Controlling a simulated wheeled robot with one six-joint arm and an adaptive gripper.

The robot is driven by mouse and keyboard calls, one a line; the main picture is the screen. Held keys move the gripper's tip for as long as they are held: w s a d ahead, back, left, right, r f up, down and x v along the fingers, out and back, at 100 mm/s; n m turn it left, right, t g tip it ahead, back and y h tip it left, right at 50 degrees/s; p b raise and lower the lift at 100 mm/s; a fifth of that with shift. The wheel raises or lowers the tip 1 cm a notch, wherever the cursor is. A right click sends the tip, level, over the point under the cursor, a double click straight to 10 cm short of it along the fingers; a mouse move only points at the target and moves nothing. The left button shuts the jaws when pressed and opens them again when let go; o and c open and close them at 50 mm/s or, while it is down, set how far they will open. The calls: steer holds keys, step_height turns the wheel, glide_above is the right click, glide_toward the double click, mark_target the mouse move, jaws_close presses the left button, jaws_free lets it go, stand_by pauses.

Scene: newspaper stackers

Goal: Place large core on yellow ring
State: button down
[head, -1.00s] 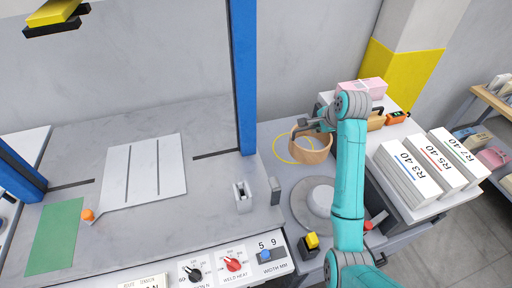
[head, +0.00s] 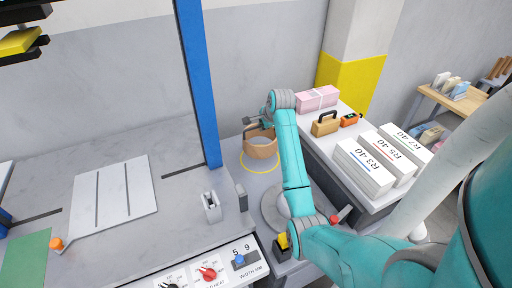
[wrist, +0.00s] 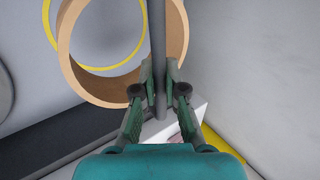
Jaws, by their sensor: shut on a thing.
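The large core (head: 263,151) is a wide tan hoop, seen at the work surface right of the blue post. The yellow ring (head: 260,173) is a thin circle on the grey surface; its front shows below the core and the core hides its back. In the wrist view the core (wrist: 69,48) is off-centre from the yellow ring (wrist: 50,25), which shows both outside and through it; the core looks raised. My gripper (wrist: 159,90) is shut on a dark grey upright bar (wrist: 158,40) that crosses the core; its join to the core is unclear.
A round grey disc (head: 274,208) lies in front of the ring, partly behind my arm. The blue post (head: 197,85) stands left of the core. A white table (head: 325,150) at right holds labelled stacks (head: 361,168), a pink bundle (head: 317,98) and a tan block (head: 325,125).

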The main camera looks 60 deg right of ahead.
step_height(320, 180, down, 7)
stand_by(0.5)
steer(key=c, duration=1.2)
jaws_free()
steer(key=shift+c, duration=0.2)
steer(key=shift+v, duration=6.05)
